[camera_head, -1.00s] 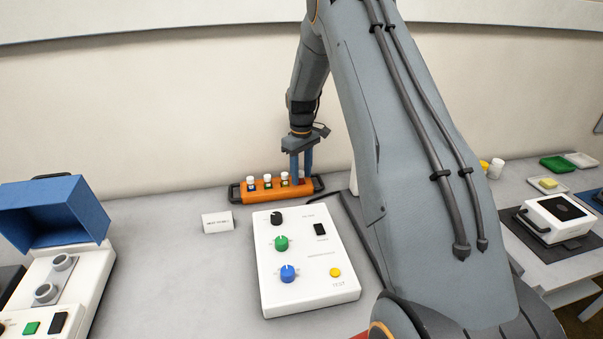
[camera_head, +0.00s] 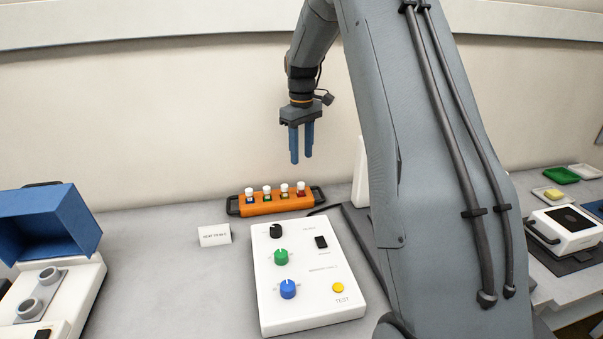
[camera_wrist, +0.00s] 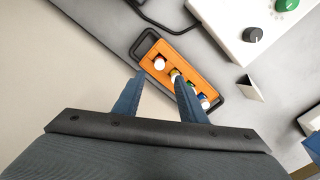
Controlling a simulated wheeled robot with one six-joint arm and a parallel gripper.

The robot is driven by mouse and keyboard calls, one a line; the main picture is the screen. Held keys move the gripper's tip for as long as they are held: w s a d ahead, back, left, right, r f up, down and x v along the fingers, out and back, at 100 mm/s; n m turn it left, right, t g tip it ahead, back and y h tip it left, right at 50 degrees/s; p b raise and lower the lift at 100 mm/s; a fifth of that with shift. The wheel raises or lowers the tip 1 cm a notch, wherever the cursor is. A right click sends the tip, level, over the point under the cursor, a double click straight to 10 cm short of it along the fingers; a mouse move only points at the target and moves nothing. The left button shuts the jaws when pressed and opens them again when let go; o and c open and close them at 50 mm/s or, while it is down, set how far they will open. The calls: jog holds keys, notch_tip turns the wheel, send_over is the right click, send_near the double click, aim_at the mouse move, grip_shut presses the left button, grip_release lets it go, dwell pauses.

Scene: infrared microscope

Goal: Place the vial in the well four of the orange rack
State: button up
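The orange rack (camera_head: 268,206) stands on the bench near the back wall, with a row of white-capped vials in it. The vial at its right end (camera_head: 301,189) has a reddish body and sits upright in the rack; its white cap also shows in the wrist view (camera_wrist: 159,63). The other vials stand in line to its left. My gripper (camera_head: 301,160) is above the rack, apart from the vials, fingers pointing down. In the wrist view the two blue fingers (camera_wrist: 160,82) are spread with nothing between them. One finger partly hides the middle vials there.
A white control panel (camera_head: 309,293) with knobs lies in front of the rack, and a small white sign (camera_head: 214,235) stands to its left. A white device with a blue lid (camera_head: 42,222) is at the far left. Bench space between them is clear.

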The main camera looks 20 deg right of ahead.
jog(key=s+a+f+m, duration=0.1)
jog(key=s+a, duration=0.3)
jog(key=s, duration=0.6)
jog(key=s+a+f+m, duration=0.2)
jog(key=s+a, duration=0.3)
jog(key=s, duration=0.6)
jog(key=s+a+f+m, duration=0.1)
jog(key=s+a, duration=0.4)
jog(key=s, duration=0.6)
jog(key=shift+s+f+t, duration=0.25)
jog(key=shift+f+t, duration=0.15)
jog(key=shift+f, duration=0.15)
